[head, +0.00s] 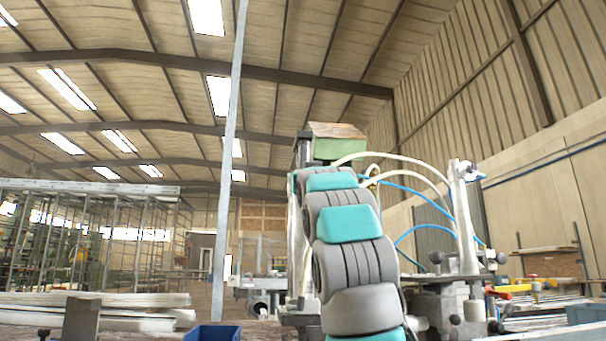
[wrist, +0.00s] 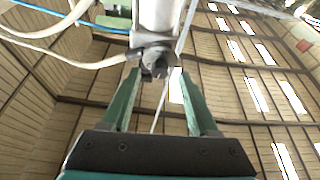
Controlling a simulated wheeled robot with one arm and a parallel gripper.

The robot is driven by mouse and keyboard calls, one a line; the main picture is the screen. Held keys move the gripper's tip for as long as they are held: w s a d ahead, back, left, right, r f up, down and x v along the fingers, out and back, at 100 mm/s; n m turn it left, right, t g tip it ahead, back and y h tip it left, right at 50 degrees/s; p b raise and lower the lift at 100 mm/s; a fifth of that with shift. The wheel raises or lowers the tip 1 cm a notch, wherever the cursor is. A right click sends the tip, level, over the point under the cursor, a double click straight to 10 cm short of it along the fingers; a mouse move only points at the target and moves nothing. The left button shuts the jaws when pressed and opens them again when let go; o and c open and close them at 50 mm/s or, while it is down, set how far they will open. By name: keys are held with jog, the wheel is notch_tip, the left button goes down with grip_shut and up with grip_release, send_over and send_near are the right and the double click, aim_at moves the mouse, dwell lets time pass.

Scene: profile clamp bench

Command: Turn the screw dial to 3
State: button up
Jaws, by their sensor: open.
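In the wrist view, my gripper (wrist: 157,74) is open, its two green fingers standing apart. A grey metal fitting with a dark end (wrist: 153,62) shows between and just beyond the fingertips, below a pale cylinder (wrist: 160,16). I cannot tell whether the fingers touch it. No numbered screw dial can be made out in either view, so its setting cannot be read. In the head view, my grey and teal arm reaches up and away and covers the middle of the bench; my gripper cannot be made out there.
White and blue hoses (head: 430,175) loop beside a pale upright cylinder (head: 463,215) to the right of my arm. A green block with a brown top (head: 336,143) shows beyond the arm. Blue bins stand at the front (head: 212,333) and right (head: 586,313). Pale profiles (head: 110,312) lie left.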

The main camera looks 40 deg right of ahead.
jog(key=shift+p+x, duration=0.35)
jog(key=shift+x, duration=0.75)
grip_shut()
